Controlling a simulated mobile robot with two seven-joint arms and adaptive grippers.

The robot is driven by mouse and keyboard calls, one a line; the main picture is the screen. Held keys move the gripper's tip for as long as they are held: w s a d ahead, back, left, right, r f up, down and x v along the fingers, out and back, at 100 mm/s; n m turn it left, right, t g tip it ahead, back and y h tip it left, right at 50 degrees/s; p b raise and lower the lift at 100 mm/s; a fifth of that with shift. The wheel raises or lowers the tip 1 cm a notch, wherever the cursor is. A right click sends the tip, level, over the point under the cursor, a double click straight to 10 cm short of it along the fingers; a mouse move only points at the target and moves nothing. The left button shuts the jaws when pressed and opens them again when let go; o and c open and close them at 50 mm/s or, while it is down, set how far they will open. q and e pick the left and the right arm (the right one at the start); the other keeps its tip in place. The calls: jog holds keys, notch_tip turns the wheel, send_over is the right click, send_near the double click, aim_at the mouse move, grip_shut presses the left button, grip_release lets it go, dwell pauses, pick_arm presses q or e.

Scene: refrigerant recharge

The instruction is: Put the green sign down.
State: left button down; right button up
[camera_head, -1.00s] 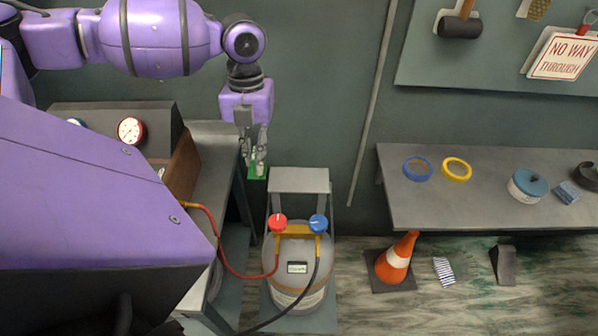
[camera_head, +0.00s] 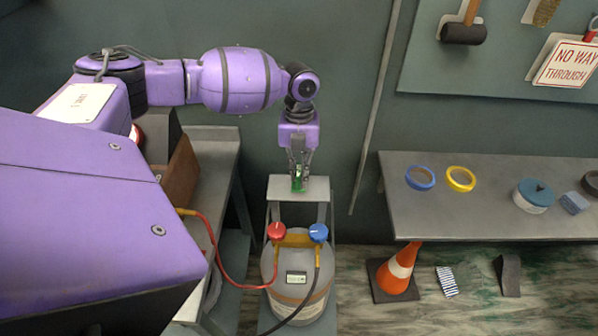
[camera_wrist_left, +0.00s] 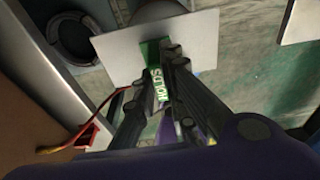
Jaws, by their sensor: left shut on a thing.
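The green sign (camera_head: 298,182) is between the fingers of my left gripper (camera_head: 298,172), over the grey top plate (camera_head: 284,187) of the tank stand in the head view. In the left wrist view the sign (camera_wrist_left: 154,79) shows white letters, partly hidden by the fingers of the left gripper (camera_wrist_left: 168,75). The grey plate (camera_wrist_left: 205,35) lies beyond it there. I cannot tell whether the sign touches the plate. My right gripper is not in view.
A grey tank (camera_head: 300,285) with a red knob (camera_head: 277,231) and a blue knob (camera_head: 318,233) stands below the plate. A red hose (camera_head: 222,265) runs left. A bench (camera_head: 440,215) with tape rolls is at right. An orange cone (camera_head: 399,270) stands on the floor.

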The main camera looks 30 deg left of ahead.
aim_at(299, 165)
pick_arm(q)
jog(key=shift+f, duration=0.3)
jog(key=shift+f, duration=0.2)
jog(key=c, duration=1.8)
grip_release()
jog(key=r, duration=0.4)
jog(key=w+r, duration=0.1)
jog(key=r, duration=0.3)
jog(key=a+r, duration=0.1)
jog(key=r, duration=0.3)
jog(key=shift+w+r, duration=0.15)
jog(key=shift+w, duration=0.15)
